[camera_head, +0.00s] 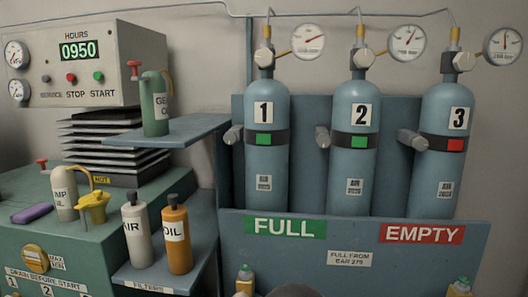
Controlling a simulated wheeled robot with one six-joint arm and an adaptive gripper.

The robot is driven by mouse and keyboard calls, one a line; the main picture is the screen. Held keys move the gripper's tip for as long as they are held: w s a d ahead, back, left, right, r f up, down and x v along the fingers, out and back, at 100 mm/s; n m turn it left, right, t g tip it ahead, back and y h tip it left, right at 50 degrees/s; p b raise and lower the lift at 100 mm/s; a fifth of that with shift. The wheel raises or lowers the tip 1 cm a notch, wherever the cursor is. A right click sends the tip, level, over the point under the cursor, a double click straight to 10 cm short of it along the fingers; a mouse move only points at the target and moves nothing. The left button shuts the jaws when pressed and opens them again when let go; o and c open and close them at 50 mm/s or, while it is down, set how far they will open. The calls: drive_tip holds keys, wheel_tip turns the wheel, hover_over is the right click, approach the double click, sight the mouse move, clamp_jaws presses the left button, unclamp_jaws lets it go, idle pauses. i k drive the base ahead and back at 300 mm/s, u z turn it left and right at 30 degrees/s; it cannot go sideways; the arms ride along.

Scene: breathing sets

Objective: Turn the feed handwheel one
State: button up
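Three blue air cylinders stand in a rack, marked 1 (267,170), 2 (353,175) and 3 (434,180). Cylinder 1 has a round pale knob (264,58) on its valve at the top. A grey cylindrical handle (233,135) sticks out at its left side. Similar handles sit beside cylinder 2 (322,137) and cylinder 3 (411,139). No part is labelled as a feed handwheel, so I cannot tell which one it is. Cylinders 1 and 2 have green tags; cylinder 3 has a red tag. My gripper is not recognisable in view.
Gauges (308,41) and thin pipes run above the cylinders. At left are a control box (85,65) reading 0950, a green machine top (70,240) and shelves (180,130) with bottles. A dark rounded shape (292,290), unclear, shows at the bottom edge.

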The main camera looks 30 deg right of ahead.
sight(263, 58)
drive_tip(key=u, duration=1.85)
drive_tip(key=i, duration=1.45)
drive_tip(key=z, duration=3.05)
